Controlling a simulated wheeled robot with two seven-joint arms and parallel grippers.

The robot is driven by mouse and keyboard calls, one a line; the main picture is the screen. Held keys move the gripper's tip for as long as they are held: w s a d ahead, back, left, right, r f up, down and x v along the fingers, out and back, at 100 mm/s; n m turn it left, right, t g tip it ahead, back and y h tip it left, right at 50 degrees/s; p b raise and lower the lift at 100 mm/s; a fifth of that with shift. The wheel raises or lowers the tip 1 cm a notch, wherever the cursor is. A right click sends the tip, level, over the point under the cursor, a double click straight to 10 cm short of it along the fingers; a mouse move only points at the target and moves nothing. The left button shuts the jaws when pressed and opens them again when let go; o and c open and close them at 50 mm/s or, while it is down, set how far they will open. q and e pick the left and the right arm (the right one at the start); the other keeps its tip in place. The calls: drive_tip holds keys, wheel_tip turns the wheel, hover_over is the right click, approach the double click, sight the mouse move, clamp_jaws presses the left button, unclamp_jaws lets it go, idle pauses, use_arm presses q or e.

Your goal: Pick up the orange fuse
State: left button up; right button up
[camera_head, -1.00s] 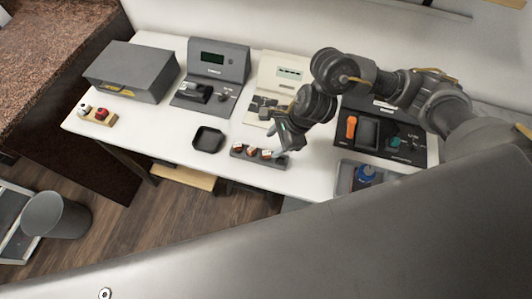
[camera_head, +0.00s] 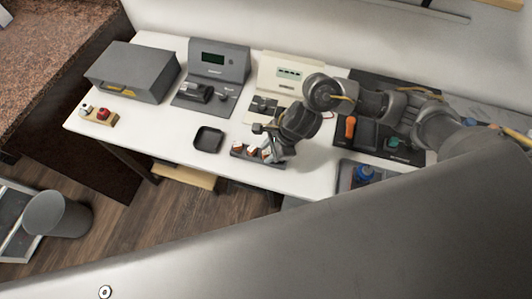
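A small dark rack (camera_head: 242,155) on the white table's front edge holds several small fuses with white and orange-brown parts. One fuse (camera_head: 238,147) sits at the rack's left end, and another fuse (camera_head: 251,150) is beside it. They are too small for me to tell which one is the orange fuse. My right gripper (camera_head: 272,153) points down at the rack's right end and hides part of it. I cannot tell whether its fingers are open, shut or touching a fuse. My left gripper is not in view.
A black empty tray (camera_head: 208,139) lies left of the rack. Behind stand a grey device with a screen (camera_head: 217,62) and a cream device (camera_head: 280,72). An orange-handled tool (camera_head: 350,127) and a blue item (camera_head: 363,174) lie to the right. Red and white buttons (camera_head: 99,114) are far left.

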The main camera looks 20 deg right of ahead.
clamp_jaws()
drive_tip(key=shift+r, duration=0.15)
drive_tip(key=shift+r, duration=0.2)
wheel_tip(320, 180, up, 2)
drive_tip(key=shift+w+r+b, duration=0.1)
drive_tip(key=shift+b, duration=0.35)
drive_tip(key=s+a+r+p, duration=0.2)
drive_tip(key=s+r+p, duration=0.6)
drive_tip(key=s, duration=0.6)
wheel_tip(320, 180, up, 2)
drive_tip(key=shift+a+r, duration=0.1)
drive_tip(key=shift+a, duration=0.1)
